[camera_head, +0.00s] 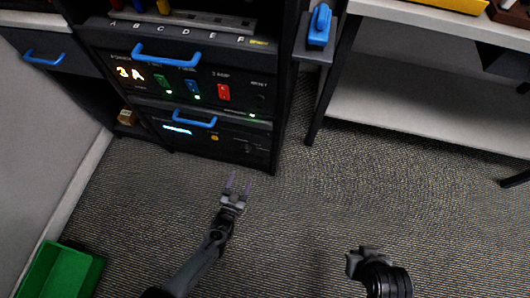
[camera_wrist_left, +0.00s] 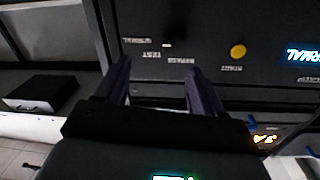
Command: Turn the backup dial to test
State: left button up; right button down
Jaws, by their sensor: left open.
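The backup unit (camera_head: 185,131) is the lowest black panel in the rack, with a lit display, a yellow button (camera_head: 214,138) and a dark dial (camera_head: 248,148) at its right. In the left wrist view the panel appears upside down; the dial's pale pointer mark (camera_wrist_left: 167,45) shows near the labels NORMAL, TEST and BYPASS. The dial's outline is too dark to make out. My left gripper (camera_head: 239,181) is open and empty, in front of and below the panel; its fingers (camera_wrist_left: 158,70) point toward the dial, apart from it. My right gripper (camera_head: 362,262) is at lower right; its jaws are unclear.
Above is a panel with green, blue and red switches (camera_head: 223,92) and a blue handle (camera_head: 166,55). Another blue handle (camera_head: 195,118) sticks out of the backup unit. A green bin (camera_head: 62,272) is at lower left. A white table (camera_head: 430,110) stands right. The carpet between is clear.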

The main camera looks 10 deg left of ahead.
aim_at(245, 151)
pick_arm(q)
jog(key=w+b, duration=0.1)
jog(key=w, duration=0.2)
jog(key=w+a+b, duration=0.1)
jog(key=w+b, duration=0.1)
jog(key=w, duration=0.2)
jog(key=w+r+b, duration=0.1)
jog(key=w+b, duration=0.1)
jog(key=w, duration=0.1)
jog(key=shift+w+a, duration=0.35)
jog(key=shift+a, duration=0.05)
jog(key=shift+w+a, duration=0.15)
jog(key=shift+w, duration=0.15)
jog(key=shift+w+b, duration=0.15)
jog(key=shift+b, duration=0.15)
jog(key=shift+d, duration=0.35)
jog(key=shift+w+a+r, duration=0.1)
jog(key=shift+a, duration=0.1)
jog(key=c, duration=1)
jog(key=shift+c, duration=0.2)
pick_arm(e)
notch_tip(245, 151, down, 6)
jog(key=a, duration=0.2)
jog(key=shift+a+r, duration=0.2)
